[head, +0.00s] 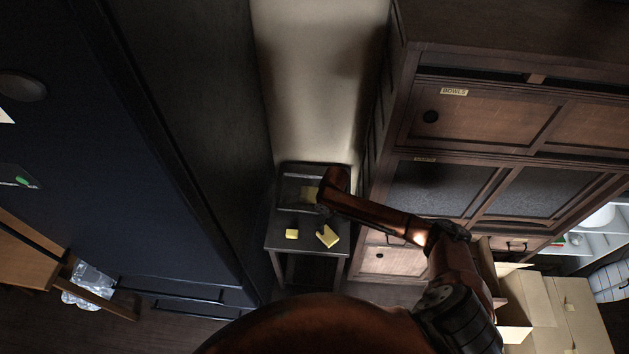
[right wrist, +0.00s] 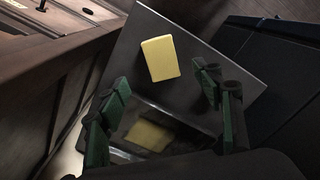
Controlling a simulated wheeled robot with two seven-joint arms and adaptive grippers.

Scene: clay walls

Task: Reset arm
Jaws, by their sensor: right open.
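My right arm (head: 380,214) reaches from the lower right over a small dark table (head: 290,246) against the wall. My right gripper (right wrist: 163,92) is open, its green fingers spread apart with nothing between them. Beyond the fingertips in the right wrist view, a yellow block (right wrist: 160,58) lies on the dark tabletop. My left gripper is out of view.
A tall dark blue cabinet or fridge (head: 160,140) stands left of the table. A wooden cupboard labelled BOWLS (head: 480,110) stands close on the right. Open cardboard boxes (head: 540,310) sit at the lower right. The space around the table is narrow.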

